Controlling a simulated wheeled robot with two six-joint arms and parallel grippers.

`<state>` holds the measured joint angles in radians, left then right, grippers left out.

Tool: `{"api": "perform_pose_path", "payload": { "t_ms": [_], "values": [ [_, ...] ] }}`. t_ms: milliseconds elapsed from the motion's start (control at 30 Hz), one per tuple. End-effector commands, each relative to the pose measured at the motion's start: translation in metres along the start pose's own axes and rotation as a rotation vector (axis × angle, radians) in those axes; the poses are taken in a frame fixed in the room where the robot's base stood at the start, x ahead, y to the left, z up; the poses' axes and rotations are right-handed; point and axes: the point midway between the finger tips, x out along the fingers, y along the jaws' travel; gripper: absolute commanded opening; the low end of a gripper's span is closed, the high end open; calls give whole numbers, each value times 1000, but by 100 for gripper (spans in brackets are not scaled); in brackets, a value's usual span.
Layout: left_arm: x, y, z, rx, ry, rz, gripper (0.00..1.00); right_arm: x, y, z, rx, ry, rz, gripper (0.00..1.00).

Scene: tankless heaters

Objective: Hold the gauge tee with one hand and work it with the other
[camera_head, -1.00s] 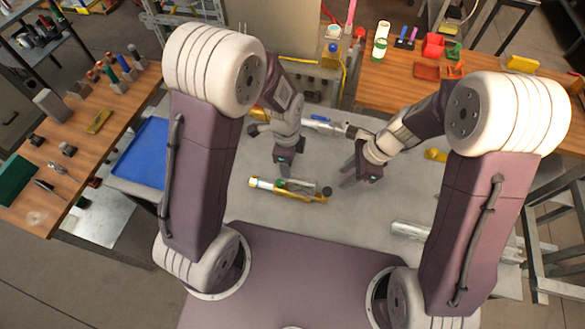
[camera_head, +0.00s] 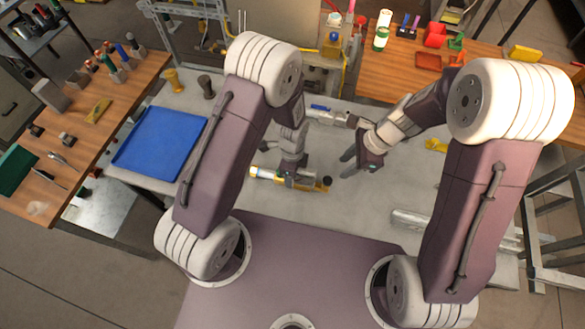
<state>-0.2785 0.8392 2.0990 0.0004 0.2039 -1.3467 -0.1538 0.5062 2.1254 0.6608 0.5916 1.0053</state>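The gauge tee (camera_head: 262,173) appears to be the brass and silver fitting lying on the grey bench, with a dark round end (camera_head: 327,181) at its right. My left gripper (camera_head: 294,183) is down over its middle and hides that part. Whether its fingers are closed on the fitting cannot be made out. My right gripper (camera_head: 350,162) is to the right of the fitting and a little above the bench. Its fingers are spread apart with nothing between them.
A blue tray (camera_head: 160,143) lies on the bench at left, with a yellow fitting (camera_head: 173,80) and a dark fitting (camera_head: 206,87) behind it. A silver cylinder (camera_head: 330,116) lies behind my grippers. A silver part (camera_head: 410,219) lies at front right. Bare bench lies right of the fitting.

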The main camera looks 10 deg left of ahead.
Motion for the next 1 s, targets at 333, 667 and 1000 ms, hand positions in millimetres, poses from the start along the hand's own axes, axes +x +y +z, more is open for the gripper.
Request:
{"api": "perform_pose_path", "payload": {
  "t_ms": [333,667,1000],
  "values": [
    [0,0,0,0,0,-1,4,0,0,0,0,0,0,36],
    [-1,0,0,0,0,-1,0,0,0,0,0,0,0,36],
    [-1,-1,0,0,0,-1,0,0,0,0,0,0,0,36]
  ]
}}
